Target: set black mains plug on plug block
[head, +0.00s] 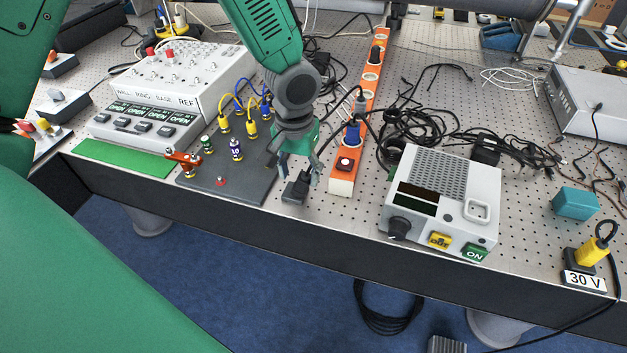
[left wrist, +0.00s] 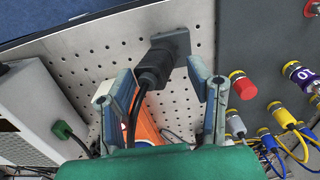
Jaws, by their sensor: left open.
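The black mains plug (head: 302,184) is near the table's front edge, between the dark grey plate and the orange power strip. In the left wrist view the plug (left wrist: 155,68) has its cable running back between my fingers. A small dark square block (left wrist: 175,43), which I take for the plug block, is at the plug's far end; it also shows in the head view (head: 292,196). Plug and block appear to touch; I cannot tell how fully they are joined. My left gripper (head: 299,176) is open, its fingers (left wrist: 163,92) on either side of the plug. My right gripper is not in view.
The orange power strip (head: 343,183) with a blue plug stands just right of the gripper. A grey power unit (head: 447,188) is further right, near loose black cables. The dark plate (head: 238,183) with coloured connectors lies left.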

